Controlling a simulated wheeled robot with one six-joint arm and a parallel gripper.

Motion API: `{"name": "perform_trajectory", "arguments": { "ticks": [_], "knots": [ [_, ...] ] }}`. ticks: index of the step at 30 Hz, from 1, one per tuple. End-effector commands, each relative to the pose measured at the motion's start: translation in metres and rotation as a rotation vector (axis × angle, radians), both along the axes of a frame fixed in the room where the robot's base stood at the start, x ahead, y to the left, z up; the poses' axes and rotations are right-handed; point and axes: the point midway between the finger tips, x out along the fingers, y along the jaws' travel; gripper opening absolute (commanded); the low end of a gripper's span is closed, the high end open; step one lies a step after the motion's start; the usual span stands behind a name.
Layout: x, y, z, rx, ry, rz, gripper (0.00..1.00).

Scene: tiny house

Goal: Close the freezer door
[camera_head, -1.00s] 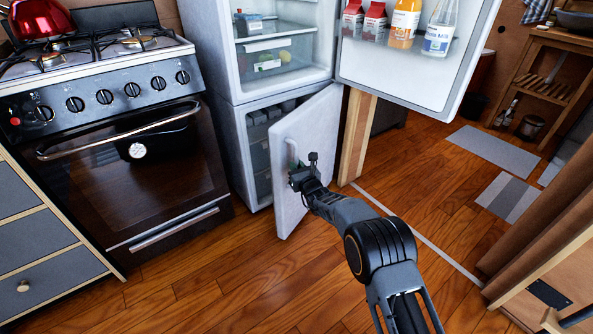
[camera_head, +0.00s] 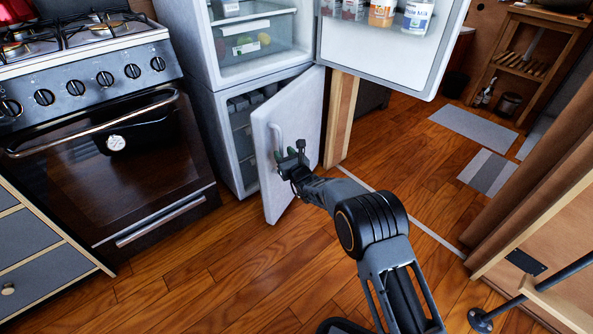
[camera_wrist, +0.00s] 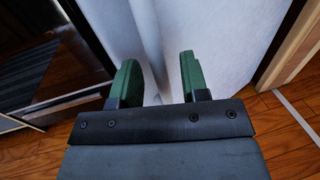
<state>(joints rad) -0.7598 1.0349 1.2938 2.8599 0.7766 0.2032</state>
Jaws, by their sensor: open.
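The white freezer door (camera_head: 302,112) is the lower door of the fridge and stands ajar, with the freezer compartment (camera_head: 242,135) showing in the gap on its left. Its vertical handle (camera_head: 277,138) is near the door's left edge. My gripper (camera_head: 291,157) is in front of the door, close to the handle's lower part. In the wrist view my gripper's green fingertips (camera_wrist: 160,80) are spread apart, with the pale handle (camera_wrist: 150,45) running between them. Whether the fingers touch the handle or door cannot be told.
The upper fridge door (camera_head: 390,65) stands wide open above and to the right, with bottles and cartons on its shelf. A stove (camera_head: 100,130) stands left of the fridge. A wooden post (camera_head: 340,120) is just right of the freezer door. The wooden floor in front is clear.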

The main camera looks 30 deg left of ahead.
Motion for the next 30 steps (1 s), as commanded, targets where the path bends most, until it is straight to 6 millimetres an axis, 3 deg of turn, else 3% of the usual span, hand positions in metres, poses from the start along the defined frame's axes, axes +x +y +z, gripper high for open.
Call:
{"name": "perform_trajectory", "arguments": {
  "ticks": [18,30],
  "knots": [
    [-0.057,-0.083,0.000,-0.002,0.001,0.000,0.41],
    [-0.068,-0.097,0.000,0.000,0.000,-0.001,0.41]
  ]
}}
